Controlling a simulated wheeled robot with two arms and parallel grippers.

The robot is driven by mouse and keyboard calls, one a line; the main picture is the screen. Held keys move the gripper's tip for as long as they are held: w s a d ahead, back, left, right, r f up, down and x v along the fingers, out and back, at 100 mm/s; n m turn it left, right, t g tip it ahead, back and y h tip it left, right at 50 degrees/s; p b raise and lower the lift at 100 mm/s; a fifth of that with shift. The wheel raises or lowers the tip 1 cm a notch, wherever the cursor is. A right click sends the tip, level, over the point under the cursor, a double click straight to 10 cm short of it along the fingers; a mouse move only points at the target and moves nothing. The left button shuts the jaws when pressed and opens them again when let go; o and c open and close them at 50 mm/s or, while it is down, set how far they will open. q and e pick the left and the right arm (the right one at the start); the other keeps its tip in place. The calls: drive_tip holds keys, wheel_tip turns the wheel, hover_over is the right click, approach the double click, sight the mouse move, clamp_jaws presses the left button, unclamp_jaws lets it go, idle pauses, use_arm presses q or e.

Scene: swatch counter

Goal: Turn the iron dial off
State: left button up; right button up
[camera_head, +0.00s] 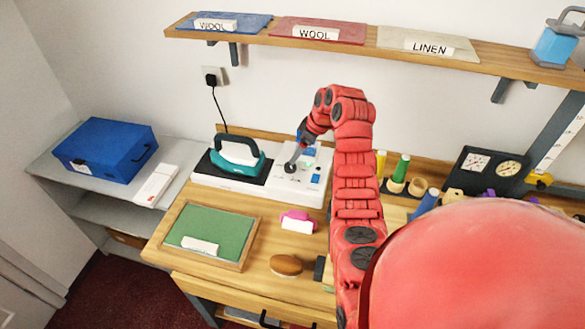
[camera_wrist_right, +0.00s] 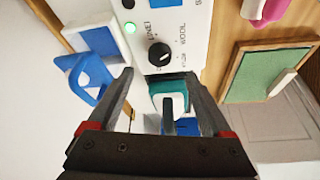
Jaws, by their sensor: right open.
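The iron dial (camera_wrist_right: 159,54) is a black round knob on a white panel, with printed words such as LINEN and WOOL around it. A small green light (camera_wrist_right: 130,28) glows beside it. The knob's exact setting is too small to read. My right gripper (camera_wrist_right: 159,76) is open and empty, its fingertips just short of the knob and apart from it. In the head view the right gripper (camera_head: 297,158) hangs over the white iron station (camera_head: 312,190) and partly hides the dial area. The teal iron (camera_head: 238,157) rests on the station's dark pad, left of the gripper. My left gripper is not in view.
A green board (camera_head: 212,232), a pink item (camera_head: 298,222) and a brown oval object (camera_head: 286,265) lie in front of the station. Thread spools (camera_head: 400,170) and a gauge box (camera_head: 487,168) stand to the right. A swatch shelf (camera_head: 350,48) hangs above. A blue box (camera_head: 105,150) sits left.

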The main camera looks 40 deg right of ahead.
sight(291, 166)
drive_tip(key=p+x, duration=0.2)
drive_tip(key=x, duration=0.4)
drive_tip(key=shift+w+f, duration=0.15)
drive_tip(key=shift+f, duration=0.15)
drive_tip(key=shift+w+a+f, duration=0.15)
drive_tip(key=shift+w+f, duration=0.05)
drive_tip(key=shift+f, duration=0.35)
clamp_jaws()
